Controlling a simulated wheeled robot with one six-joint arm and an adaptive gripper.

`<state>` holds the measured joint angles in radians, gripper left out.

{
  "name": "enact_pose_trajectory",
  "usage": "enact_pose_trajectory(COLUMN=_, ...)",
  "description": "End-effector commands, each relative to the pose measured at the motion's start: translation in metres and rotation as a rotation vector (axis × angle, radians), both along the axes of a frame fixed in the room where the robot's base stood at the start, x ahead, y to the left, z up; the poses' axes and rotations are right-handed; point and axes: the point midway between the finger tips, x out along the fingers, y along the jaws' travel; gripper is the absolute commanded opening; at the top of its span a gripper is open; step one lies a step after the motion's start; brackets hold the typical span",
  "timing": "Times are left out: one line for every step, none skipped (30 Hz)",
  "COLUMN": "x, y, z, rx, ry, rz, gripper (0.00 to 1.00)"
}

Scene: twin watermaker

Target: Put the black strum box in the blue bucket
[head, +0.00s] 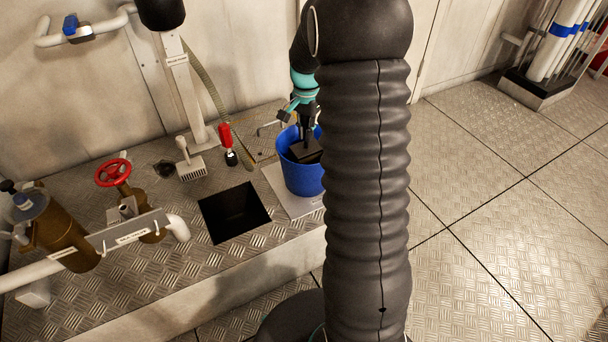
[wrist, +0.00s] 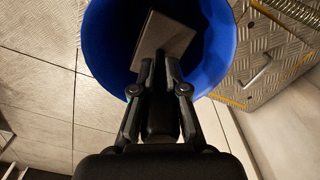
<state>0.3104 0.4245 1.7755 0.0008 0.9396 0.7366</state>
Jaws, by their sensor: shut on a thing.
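The blue bucket (head: 300,178) stands on a pale plate on the raised tread-plate step, partly hidden by my arm in the head view. My gripper (head: 306,140) points down at the bucket's mouth. It is shut on the black strum box (head: 305,152), which shows at the level of the bucket's opening. In the wrist view my gripper (wrist: 160,62) reaches over the rim of the bucket (wrist: 218,50), and the strum box (wrist: 168,40) looks grey-brown and tilted within the bucket's outline. I cannot tell whether the box touches the bucket's wall or floor.
A square dark opening (head: 234,212) lies left of the bucket. A red-handled tool (head: 227,143), a brush-like tool (head: 189,162) and a red valve wheel (head: 113,172) stand further left. A hose (head: 205,85) hangs behind. Open floor (head: 480,240) lies to the right.

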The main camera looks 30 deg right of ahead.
Motion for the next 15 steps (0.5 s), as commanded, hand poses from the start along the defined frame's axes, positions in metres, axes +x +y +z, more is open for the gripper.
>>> enact_pose_trajectory(x=-0.001, y=-0.001, z=-0.009, rx=0.001, ry=0.004, rz=-0.001, gripper=0.00)
enact_pose_trajectory(x=-0.001, y=-0.001, z=-0.014, rx=0.001, ry=0.005, rz=-0.002, gripper=0.00)
enact_pose_trajectory(x=-0.001, y=-0.001, z=-0.021, rx=0.002, ry=0.005, rz=-0.002, gripper=0.00)
enact_pose_trajectory(x=-0.001, y=-0.001, z=-0.026, rx=0.002, ry=0.005, rz=-0.003, gripper=0.00)
enact_pose_trajectory(x=-0.001, y=-0.001, z=-0.032, rx=0.002, ry=0.005, rz=-0.003, gripper=0.00)
enact_pose_trajectory(x=-0.001, y=-0.002, z=-0.039, rx=0.001, ry=0.004, rz=-0.003, gripper=0.00)
enact_pose_trajectory(x=-0.002, y=-0.002, z=-0.044, rx=0.001, ry=0.005, rz=-0.003, gripper=0.00)
enact_pose_trajectory(x=-0.001, y=-0.001, z=-0.048, rx=0.002, ry=0.005, rz=-0.003, gripper=0.00)
enact_pose_trajectory(x=-0.001, y=-0.002, z=-0.052, rx=0.001, ry=0.003, rz=-0.003, gripper=0.00)
enact_pose_trajectory(x=-0.001, y=-0.001, z=-0.055, rx=0.001, ry=0.003, rz=-0.003, gripper=0.00)
enact_pose_trajectory(x=-0.001, y=-0.001, z=-0.057, rx=0.001, ry=0.003, rz=-0.002, gripper=0.00)
enact_pose_trajectory(x=-0.001, y=-0.001, z=-0.059, rx=0.001, ry=0.003, rz=-0.002, gripper=0.00)
enact_pose_trajectory(x=-0.001, y=-0.001, z=-0.060, rx=0.000, ry=0.001, rz=-0.002, gripper=0.00)
enact_pose_trajectory(x=0.000, y=-0.001, z=-0.062, rx=0.000, ry=0.001, rz=-0.001, gripper=0.00)
enact_pose_trajectory(x=0.000, y=-0.001, z=-0.065, rx=0.000, ry=0.001, rz=-0.001, gripper=0.00)
